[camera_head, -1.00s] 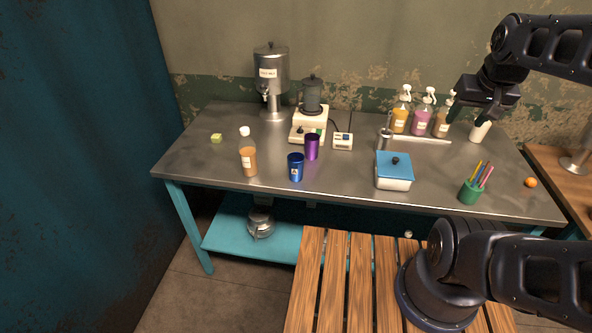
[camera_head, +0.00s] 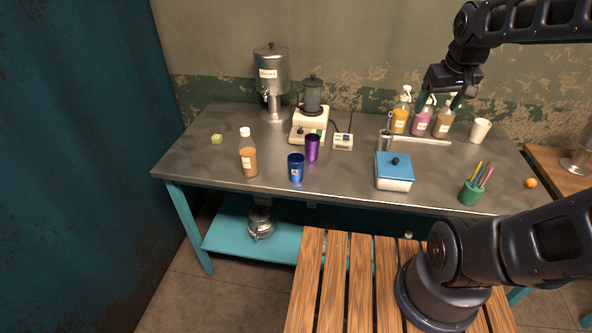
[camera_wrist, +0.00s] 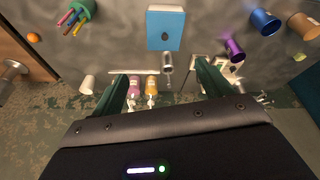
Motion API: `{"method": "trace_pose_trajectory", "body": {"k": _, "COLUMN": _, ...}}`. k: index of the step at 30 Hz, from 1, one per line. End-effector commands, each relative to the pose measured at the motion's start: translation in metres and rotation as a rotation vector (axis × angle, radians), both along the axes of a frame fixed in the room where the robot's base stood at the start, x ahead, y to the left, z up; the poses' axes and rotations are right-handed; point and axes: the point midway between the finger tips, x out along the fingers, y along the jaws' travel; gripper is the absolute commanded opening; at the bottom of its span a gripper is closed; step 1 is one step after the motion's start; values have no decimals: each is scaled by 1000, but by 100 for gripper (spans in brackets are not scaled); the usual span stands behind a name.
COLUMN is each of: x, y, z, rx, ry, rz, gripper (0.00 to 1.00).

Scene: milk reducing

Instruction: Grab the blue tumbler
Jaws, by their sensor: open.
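The blue tumbler (camera_head: 296,169) stands upright near the front edge of the metal table, left of its middle. A purple tumbler (camera_head: 312,148) stands close behind it to the right. In the wrist view the blue tumbler (camera_wrist: 264,22) shows at the upper right, with the purple one (camera_wrist: 234,50) below and left of it. My gripper (camera_head: 437,98) is open and empty, in the air at the back right in front of the pump bottles, well apart from the blue tumbler. Its two fingers also show in the wrist view (camera_wrist: 162,88).
A bottle of brown liquid (camera_head: 249,158) stands left of the blue tumbler. A blue-lidded box (camera_head: 394,171), a metal shaker (camera_head: 385,140) and a pencil cup (camera_head: 470,193) stand to the right. A dispenser (camera_head: 271,80) and blender (camera_head: 311,110) stand behind. The table's front left is clear.

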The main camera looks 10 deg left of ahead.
Motion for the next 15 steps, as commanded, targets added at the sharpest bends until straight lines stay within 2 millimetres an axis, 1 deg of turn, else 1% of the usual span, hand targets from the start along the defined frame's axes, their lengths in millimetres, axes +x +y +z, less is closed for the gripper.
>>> {"method": "trace_pose_trajectory", "body": {"k": 1, "x": 10, "y": 12, "z": -3, "rx": -10, "ry": 17, "rz": 44, "gripper": 78}}
{"method": "trace_pose_trajectory", "body": {"k": 6, "x": 38, "y": 51, "z": -12, "rx": -41, "ry": 60, "rz": 191, "gripper": 78}}
{"method": "trace_pose_trajectory", "body": {"k": 11, "x": 60, "y": 92, "z": -26, "rx": -67, "ry": 97, "rz": 330, "gripper": 78}}
{"method": "trace_pose_trajectory", "body": {"k": 15, "x": 75, "y": 132, "z": -41, "rx": -88, "ry": 132, "rz": 452, "gripper": 78}}
